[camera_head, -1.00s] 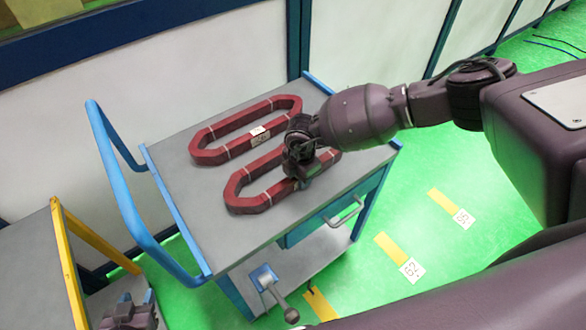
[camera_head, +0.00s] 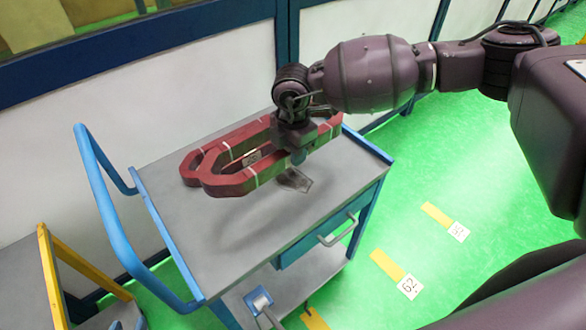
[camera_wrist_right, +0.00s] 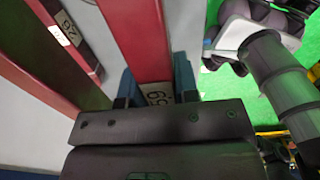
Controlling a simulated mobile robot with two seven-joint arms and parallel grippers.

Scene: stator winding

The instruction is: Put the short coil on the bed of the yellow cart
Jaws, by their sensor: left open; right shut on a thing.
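My right gripper (camera_head: 298,156) is shut on the near side of a red, long oval coil (camera_head: 236,184), with white bands, held above the blue cart's top. In the right wrist view, the gripped bar (camera_wrist_right: 138,45) runs between the fingers, with a label that looks like "69". A second red coil (camera_head: 232,139) shows just behind the held one and is partly hidden by it. Which coil is shorter is hard to tell. The yellow cart (camera_head: 52,275) is at the lower left, with only part of its grey bed (camera_head: 20,285) in view. My left gripper is not in view.
The blue cart (camera_head: 366,212) has a raised push handle (camera_head: 98,190) on its left side, between the held coil and the yellow cart. A white wall panel stands behind. Green floor (camera_head: 440,170) is open at the right.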

